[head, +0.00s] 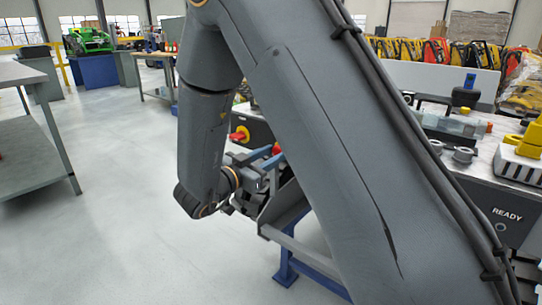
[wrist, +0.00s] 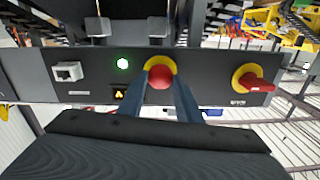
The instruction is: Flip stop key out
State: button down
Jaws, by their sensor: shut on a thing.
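A red mushroom-shaped stop button (wrist: 160,77) on a yellow round collar (wrist: 159,63) sits in the middle of a dark control panel (wrist: 210,68). My gripper (wrist: 160,85) has one blue-grey finger on each side of the red button and is shut on it. In the head view my gripper (head: 270,160) reaches the panel beside the workbench, and a bit of red shows at its fingertips. My arm hides most of the panel there.
A red rotary switch (wrist: 256,83) on a yellow plate is to the right. A green lamp (wrist: 123,63) and a white-framed socket or switch (wrist: 68,72) are to the left. A workbench (head: 484,165) with loose parts stands right. Open floor (head: 110,235) lies left.

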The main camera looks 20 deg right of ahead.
jog(key=shift+s+a+r+p, duration=0.1)
jog(key=shift+s+a+p, duration=0.45)
jog(key=shift+p, duration=0.35)
jog(key=shift+a, duration=0.1)
jog(key=shift+f, duration=0.2)
jog(key=c, duration=1.3)
grip_release()
jog(key=shift+a, duration=0.2)
jog(key=shift+o, duration=0.2)
jog(key=shift+d+r, duration=0.1)
jog(key=shift+d, duration=0.05)
jog(key=p+v, duration=0.1)
jog(key=v, duration=0.7)
jog(key=shift+p, duration=0.3)
jog(key=shift+d, duration=0.1)
